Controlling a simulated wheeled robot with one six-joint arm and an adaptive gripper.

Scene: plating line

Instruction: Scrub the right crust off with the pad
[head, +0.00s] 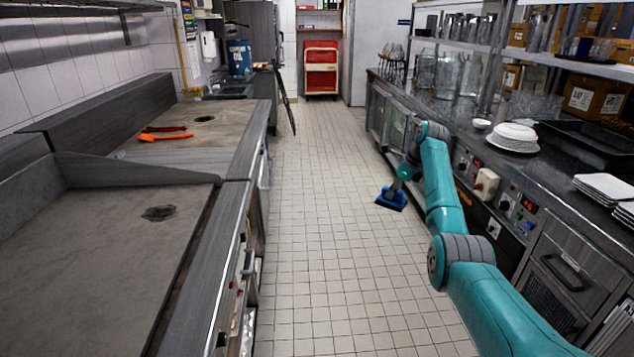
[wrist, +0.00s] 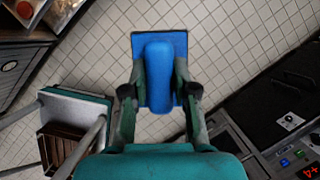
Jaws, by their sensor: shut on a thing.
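My gripper (head: 405,174) is shut on the blue scrubbing pad (head: 391,200) and holds it over the floor aisle, apart from the counters. In the wrist view the pad (wrist: 176,44) has a rounded blue handle between the fingers of my gripper (wrist: 160,92). One dark crust (head: 159,213) lies on the nearer grey plate at the left. Another dark crust (head: 204,118) lies on the farther plate, farther right in the picture. Neither crust shows clearly in the wrist view.
Orange tongs or a similar tool (head: 165,137) and a dark red one (head: 163,129) lie on the farther plate. A raised divider (head: 140,171) separates the plates. The right counter holds stacked white plates (head: 513,137) and glass jars. The tiled aisle (head: 325,250) is clear left of my arm.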

